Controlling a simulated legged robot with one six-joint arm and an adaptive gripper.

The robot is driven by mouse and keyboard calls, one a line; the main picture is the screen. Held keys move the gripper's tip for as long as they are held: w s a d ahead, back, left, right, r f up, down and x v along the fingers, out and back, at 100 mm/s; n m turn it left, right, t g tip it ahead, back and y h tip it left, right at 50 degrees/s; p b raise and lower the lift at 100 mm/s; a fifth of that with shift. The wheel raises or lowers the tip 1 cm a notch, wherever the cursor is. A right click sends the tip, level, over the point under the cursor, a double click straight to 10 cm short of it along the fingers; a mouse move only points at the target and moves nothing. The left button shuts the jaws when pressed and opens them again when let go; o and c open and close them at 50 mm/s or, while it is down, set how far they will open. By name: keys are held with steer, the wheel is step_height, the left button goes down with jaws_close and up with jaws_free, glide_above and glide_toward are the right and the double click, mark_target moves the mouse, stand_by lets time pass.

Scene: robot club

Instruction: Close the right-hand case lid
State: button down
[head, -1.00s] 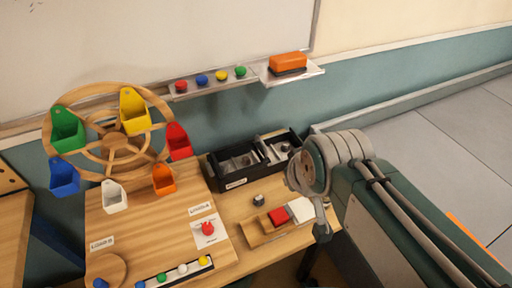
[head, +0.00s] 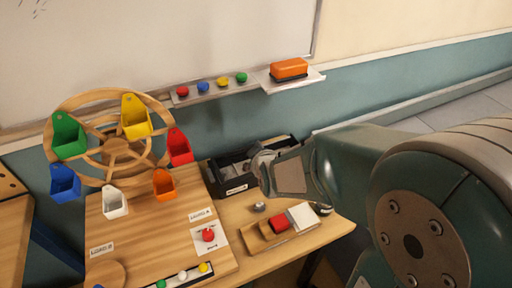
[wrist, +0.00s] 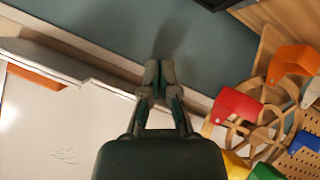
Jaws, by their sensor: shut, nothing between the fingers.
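The black case (head: 231,187) stands at the back of the wooden table, against the teal wall. My arm covers part of its right side, and I cannot make out the position of the right-hand lid. A dark edge (wrist: 214,3) at the top of the wrist view may be part of the case. My gripper (wrist: 158,72) is shut and empty in the wrist view, its fingertips together in front of the teal wall. In the head view I cannot make out the fingers behind my arm's links.
A wooden wheel (head: 123,147) with coloured buckets stands left of the case. A small tray with a red block (head: 279,219) and a white block (head: 303,215) lies in front. An orange eraser (head: 289,68) sits on a ledge above. Coloured magnets (head: 222,81) line another ledge.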

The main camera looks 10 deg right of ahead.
step_height(320, 180, down, 12)
steer(key=w+n+t+h, duration=0.1)
steer(key=w+n+t, duration=0.1)
steer(key=n+t, duration=0.5)
steer(key=shift+n+g, duration=0.4)
steer(key=shift+g, duration=0.1)
steer(key=w, duration=0.9)
steer(key=shift+w, duration=0.35)
steer(key=shift+w+d+f, duration=0.1)
steer(key=shift+d+f, duration=0.05)
steer(key=shift+d, duration=0.5)
steer(key=shift+w+d+f, duration=0.1)
steer(key=shift+d+f, duration=0.05)
steer(key=shift+d, duration=0.45)
steer(key=shift+d+f, duration=0.1)
steer(key=shift+d, duration=0.55)
steer(key=w+d, duration=0.1)
steer(key=d, duration=0.6)
steer(key=shift+w+d, duration=0.35)
steer(key=shift+d, duration=0.05)
steer(key=shift+a, duration=0.1)
